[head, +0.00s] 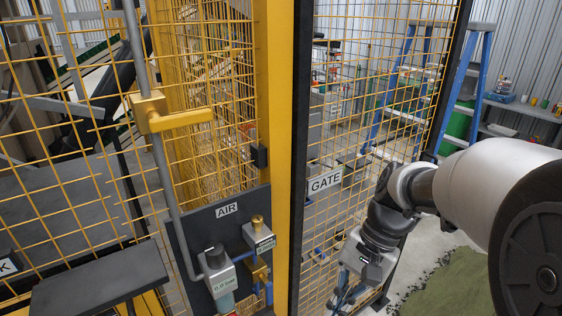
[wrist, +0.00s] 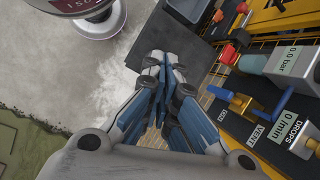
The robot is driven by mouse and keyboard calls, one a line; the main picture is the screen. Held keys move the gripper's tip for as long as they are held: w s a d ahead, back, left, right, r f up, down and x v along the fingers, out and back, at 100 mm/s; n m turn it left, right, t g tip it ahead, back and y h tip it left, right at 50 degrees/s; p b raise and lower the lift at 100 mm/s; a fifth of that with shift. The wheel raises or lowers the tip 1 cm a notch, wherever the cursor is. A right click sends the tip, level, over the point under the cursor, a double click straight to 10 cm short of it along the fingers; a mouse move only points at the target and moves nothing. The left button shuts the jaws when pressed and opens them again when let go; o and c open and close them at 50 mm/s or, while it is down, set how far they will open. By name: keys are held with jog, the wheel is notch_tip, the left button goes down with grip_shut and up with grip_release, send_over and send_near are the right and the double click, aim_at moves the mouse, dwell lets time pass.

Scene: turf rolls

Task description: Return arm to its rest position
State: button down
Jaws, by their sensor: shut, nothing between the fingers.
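My arm comes in from the right edge of the head view and bends down in front of the mesh gate. My gripper (head: 343,296) hangs at its end, low in the head view, pointing down, partly cut off by the frame's lower edge. In the wrist view the blue-grey fingers of my gripper (wrist: 160,64) are together with nothing between them. The fingers look apart from the panel in the wrist view.
The dark AIR panel (head: 185,245) with valves and a gauge stands left of my gripper. A yellow post (head: 275,130) and yellow mesh flank it; the GATE sign (head: 325,182) hangs behind my arm. A blue stepladder (head: 472,85) stands behind. Green turf (head: 455,285) lies at lower right.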

jog(key=s+d+n+t+h+b, duration=0.3)
jog(key=s+n+t, duration=0.4)
jog(key=s, duration=0.4)
jog(key=shift+s+d+r+h+b, duration=0.25)
jog(key=shift+h+b, duration=0.35)
jog(key=shift+b, duration=0.2)
